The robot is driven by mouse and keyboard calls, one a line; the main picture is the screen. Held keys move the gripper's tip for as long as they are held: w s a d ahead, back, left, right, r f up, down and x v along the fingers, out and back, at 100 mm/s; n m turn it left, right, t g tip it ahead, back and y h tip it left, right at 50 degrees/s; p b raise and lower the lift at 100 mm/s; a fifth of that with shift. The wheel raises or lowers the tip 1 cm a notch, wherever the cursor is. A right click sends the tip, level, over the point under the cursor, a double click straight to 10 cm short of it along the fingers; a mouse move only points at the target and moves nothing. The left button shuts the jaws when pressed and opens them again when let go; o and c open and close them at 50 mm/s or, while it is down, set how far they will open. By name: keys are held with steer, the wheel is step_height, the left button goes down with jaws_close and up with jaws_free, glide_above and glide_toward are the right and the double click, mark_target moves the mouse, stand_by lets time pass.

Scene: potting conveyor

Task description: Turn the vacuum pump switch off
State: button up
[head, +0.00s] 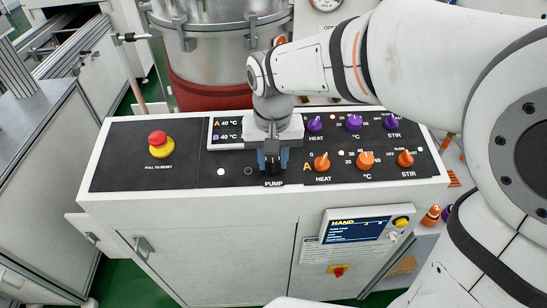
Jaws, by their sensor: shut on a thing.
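My gripper (272,161) points down at the front middle of the control panel (190,178), just above the PUMP label (274,184). Its blue-grey fingers are closed on the vacuum pump switch. The switch is mostly hidden between the fingers and under the gripper body, so I cannot tell which way it points. A white indicator lamp (221,172) and a dark one (248,171) sit left of the gripper.
A yellow and red emergency stop button (159,145) stands on the left of the panel. Purple knobs (354,123) and orange knobs (365,161) stand close on the right. A metal vessel (215,50) is behind the panel. A HAND display (356,230) is on the cabinet front.

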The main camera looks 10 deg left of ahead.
mark_target(270, 169)
steer(key=n, duration=0.5)
steer(key=shift+a+n+h, duration=0.1)
steer(key=shift+n+h, duration=0.2)
steer(key=shift+h, duration=0.1)
steer(key=shift+t, duration=0.3)
steer(key=o, duration=1)
steer(key=shift+c, duration=0.2)
step_height(270, 169, up, 8)
steer(key=b, duration=0.1)
steer(key=shift+s+a, duration=0.25)
steer(key=shift+f, duration=0.1)
